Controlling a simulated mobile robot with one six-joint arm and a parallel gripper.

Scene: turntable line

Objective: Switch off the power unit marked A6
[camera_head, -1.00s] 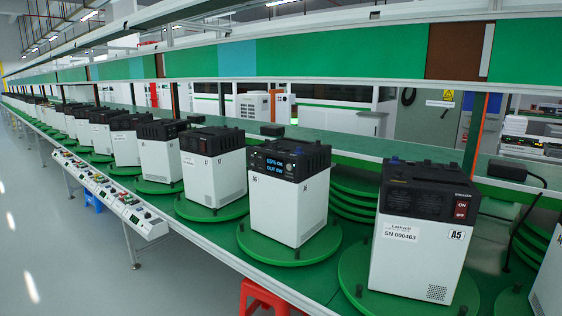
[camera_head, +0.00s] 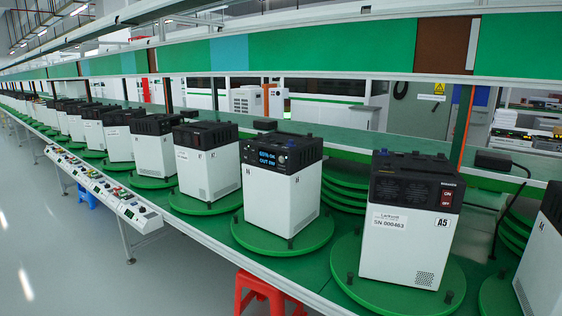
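No unit in view carries a label I can clearly read as A6. The nearest full unit (camera_head: 408,240), white with a black top, is marked A5 and SN 000463. It has a red ON/OFF switch (camera_head: 448,195) on its front right. To its left stands a unit (camera_head: 270,207) with a lit blue display (camera_head: 268,157). The small mark on its left edge is too small to read, and no red switch shows on the faces in view. My gripper is not in view.
Each unit stands on a round green turntable (camera_head: 452,275) along a long green line. A part-cut unit (camera_head: 545,262) is at the right edge. A red stool (camera_head: 262,290) stands under the front edge. A control panel strip (camera_head: 105,190) runs along the left.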

